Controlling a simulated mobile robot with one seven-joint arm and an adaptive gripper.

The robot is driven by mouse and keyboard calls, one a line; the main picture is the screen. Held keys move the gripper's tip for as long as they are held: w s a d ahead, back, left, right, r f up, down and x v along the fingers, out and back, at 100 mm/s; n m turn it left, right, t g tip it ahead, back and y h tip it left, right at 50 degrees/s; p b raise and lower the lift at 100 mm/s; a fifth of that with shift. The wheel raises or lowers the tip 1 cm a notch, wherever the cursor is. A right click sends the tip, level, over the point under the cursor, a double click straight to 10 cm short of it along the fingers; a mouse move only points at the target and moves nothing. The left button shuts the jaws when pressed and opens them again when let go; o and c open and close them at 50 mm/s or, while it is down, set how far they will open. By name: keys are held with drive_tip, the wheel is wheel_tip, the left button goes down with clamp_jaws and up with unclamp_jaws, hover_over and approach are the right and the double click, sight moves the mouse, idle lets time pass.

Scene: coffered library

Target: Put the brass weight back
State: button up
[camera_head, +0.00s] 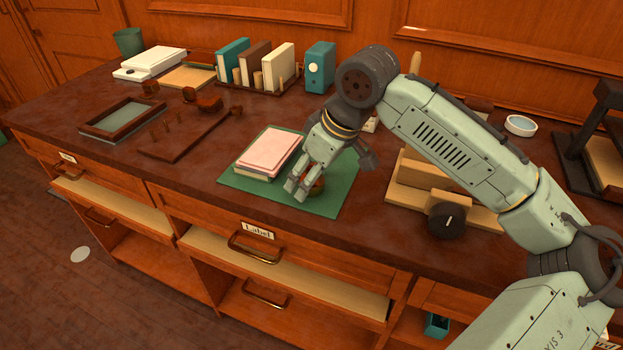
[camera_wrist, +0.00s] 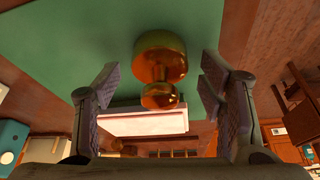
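In the head view the weight (camera_head: 318,187) is mostly hidden behind my fingers. My gripper (camera_head: 327,178) is open, low over the mat, and around the weight without visibly touching it; the wrist view shows both fingers (camera_wrist: 155,85) spread apart.
A stack of papers with a pink top (camera_head: 270,147) lies just left of the gripper. A wooden block stand with a dark knob (camera_head: 447,220) stands to the right. A brown board with small pieces (camera_head: 185,140), a tray frame (camera_head: 120,118) and a book rack (camera_head: 258,85) stand farther left and back.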

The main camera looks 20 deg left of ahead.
clamp_jaws()
idle(0.7)
